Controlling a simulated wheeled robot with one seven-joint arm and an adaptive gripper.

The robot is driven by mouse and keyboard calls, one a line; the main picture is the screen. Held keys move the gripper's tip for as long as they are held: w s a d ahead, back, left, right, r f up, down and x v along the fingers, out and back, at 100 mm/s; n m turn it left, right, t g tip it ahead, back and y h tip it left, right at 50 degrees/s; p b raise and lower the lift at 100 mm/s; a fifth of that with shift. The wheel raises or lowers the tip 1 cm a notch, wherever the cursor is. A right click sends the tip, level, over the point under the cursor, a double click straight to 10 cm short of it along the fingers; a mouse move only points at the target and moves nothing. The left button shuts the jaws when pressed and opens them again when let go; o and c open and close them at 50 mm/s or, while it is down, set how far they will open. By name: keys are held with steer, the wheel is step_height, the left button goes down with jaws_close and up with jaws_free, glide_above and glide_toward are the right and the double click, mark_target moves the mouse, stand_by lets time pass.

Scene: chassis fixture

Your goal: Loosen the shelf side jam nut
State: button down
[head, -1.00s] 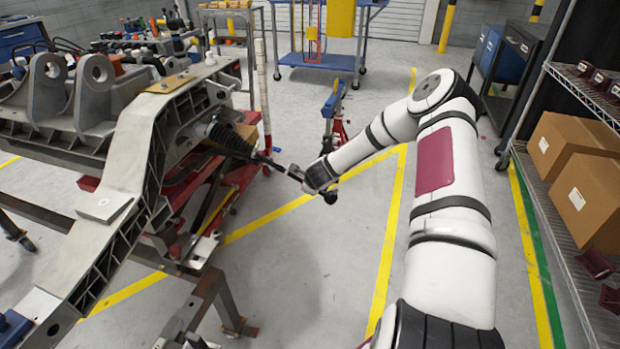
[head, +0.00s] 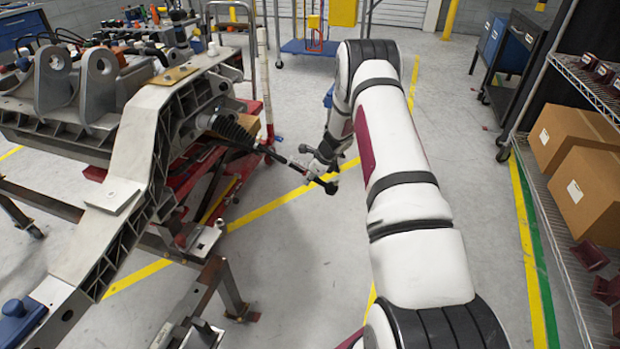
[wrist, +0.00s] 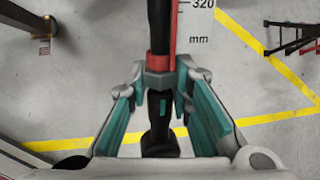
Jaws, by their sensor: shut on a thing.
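The tie rod (head: 268,152) runs from a black ribbed boot (head: 235,130) on the chassis out toward the shelf side, ending in a dark rod end (head: 331,187). My gripper (head: 312,165) is at the outer part of this rod. In the wrist view, the grey hex jam nut (wrist: 158,80) sits on the rod between my teal-padded fingers. My gripper (wrist: 158,92) is shut on the nut. The dark rod end (wrist: 160,143) shows below it. A red strip and a white scale (wrist: 197,30) marked 320 mm lie along the rod above the nut.
The grey chassis (head: 130,160) stands on a frame at left, with a red jack (head: 190,195) under it. A wire shelf (head: 560,215) with cardboard boxes (head: 565,140) is at right. Open floor with yellow lines lies between them.

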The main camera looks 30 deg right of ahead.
steer(key=shift+a+r, duration=0.1)
stand_by(0.5)
steer(key=c, duration=1.4)
jaws_free()
steer(key=shift+r, duration=0.1)
steer(key=v, duration=1.2)
